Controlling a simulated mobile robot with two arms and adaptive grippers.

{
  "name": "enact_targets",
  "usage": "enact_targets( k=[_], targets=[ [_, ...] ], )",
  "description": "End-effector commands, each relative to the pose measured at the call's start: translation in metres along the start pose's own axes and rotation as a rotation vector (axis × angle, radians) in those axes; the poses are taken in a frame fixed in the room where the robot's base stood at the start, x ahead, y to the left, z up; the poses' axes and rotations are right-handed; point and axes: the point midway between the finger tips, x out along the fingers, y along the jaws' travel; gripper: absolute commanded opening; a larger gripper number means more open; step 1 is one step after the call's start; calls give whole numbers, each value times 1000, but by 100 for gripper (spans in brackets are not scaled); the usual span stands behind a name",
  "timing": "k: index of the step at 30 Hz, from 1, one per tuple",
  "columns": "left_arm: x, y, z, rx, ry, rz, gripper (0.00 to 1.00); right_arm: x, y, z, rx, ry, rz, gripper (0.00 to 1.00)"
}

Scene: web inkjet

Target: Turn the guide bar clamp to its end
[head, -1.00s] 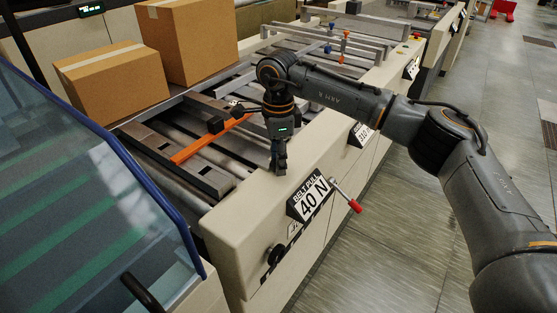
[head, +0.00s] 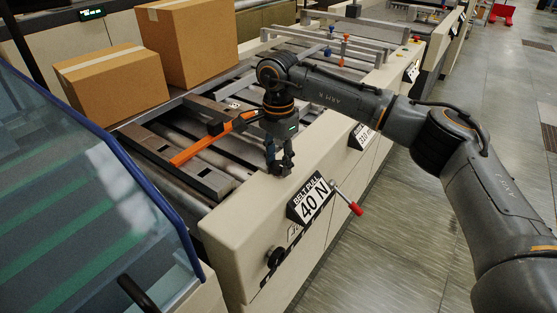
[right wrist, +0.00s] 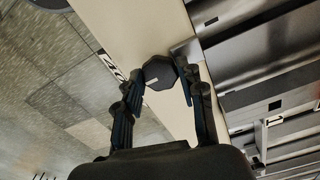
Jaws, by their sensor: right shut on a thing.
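The guide bar clamp appears as a dark faceted knob (right wrist: 159,73) with a pale line on its face in the right wrist view. It sits at the pale rail of the machine. My right gripper (right wrist: 167,80) is shut on it, one finger on each side. In the head view my right gripper (head: 280,168) points down at the top of the cream side rail (head: 240,215); the knob is mostly hidden there by the fingers. My left gripper is not in view.
An orange bar (head: 205,143) lies across the rollers left of my gripper. A "40 N" sign (head: 311,199) and a red-tipped lever (head: 355,208) are on the rail's side. Two cardboard boxes (head: 108,83) stand at the back left.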

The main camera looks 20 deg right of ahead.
Motion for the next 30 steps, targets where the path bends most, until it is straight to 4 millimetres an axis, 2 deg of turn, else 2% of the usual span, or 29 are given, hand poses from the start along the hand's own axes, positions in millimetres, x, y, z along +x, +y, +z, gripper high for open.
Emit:
enact_targets(
  k=[11, 12, 14, 15, 25, 30],
  targets=[
    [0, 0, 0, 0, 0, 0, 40, 0, 0, 0, -6, 0, 0, 7],
    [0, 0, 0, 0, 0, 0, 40, 0, 0, 0, -6, 0, 0, 47],
    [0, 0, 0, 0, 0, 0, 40, 0, 0, 0, -6, 0, 0, 59],
    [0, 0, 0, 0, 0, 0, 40, 0, 0, 0, -5, 0, 0, 62],
    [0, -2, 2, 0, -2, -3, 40, -2, 0, 0, -4, 0, -1, 62],
    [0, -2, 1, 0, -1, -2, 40, -24, -1, 0, -4, 1, -4, 62]
  ],
)
